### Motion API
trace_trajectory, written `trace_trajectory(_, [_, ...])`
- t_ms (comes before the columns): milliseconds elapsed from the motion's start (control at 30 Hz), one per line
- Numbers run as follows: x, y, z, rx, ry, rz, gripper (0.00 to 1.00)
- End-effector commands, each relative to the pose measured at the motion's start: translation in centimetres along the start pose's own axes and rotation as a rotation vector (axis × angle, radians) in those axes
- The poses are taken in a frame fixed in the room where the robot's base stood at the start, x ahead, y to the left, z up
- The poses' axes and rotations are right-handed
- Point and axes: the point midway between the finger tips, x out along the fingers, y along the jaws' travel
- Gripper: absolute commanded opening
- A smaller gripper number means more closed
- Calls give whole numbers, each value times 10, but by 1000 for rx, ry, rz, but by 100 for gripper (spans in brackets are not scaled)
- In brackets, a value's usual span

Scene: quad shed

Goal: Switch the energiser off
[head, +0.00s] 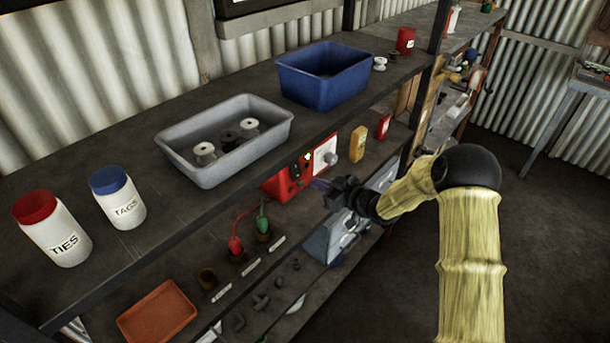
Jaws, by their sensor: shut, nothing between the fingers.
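The energiser, a red box (281,187), sits on the shelf below the top board, partly hidden by that board's edge. Its front has a white panel (322,149) with a round pale knob, and some small dark and green details to the left. I cannot read its setting. A red lead and a green lead hang below it to plugs (235,245) on the shelf edge. My gripper (319,186) is shut and empty, just in front of the energiser's lower right front. I cannot tell whether it touches.
Yellow (357,145) and red (384,127) containers stand right of the energiser. An orange tray (158,313) is lower left. The floor at right is clear.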

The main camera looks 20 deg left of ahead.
Motion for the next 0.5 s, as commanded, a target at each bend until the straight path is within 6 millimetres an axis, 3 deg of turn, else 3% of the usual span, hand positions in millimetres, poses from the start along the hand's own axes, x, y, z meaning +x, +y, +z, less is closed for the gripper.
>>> trace_trajectory(233, [41,-1,-2,0,0,-1,0])
trace_trajectory(500, [59,0,0,0,0,0,0])
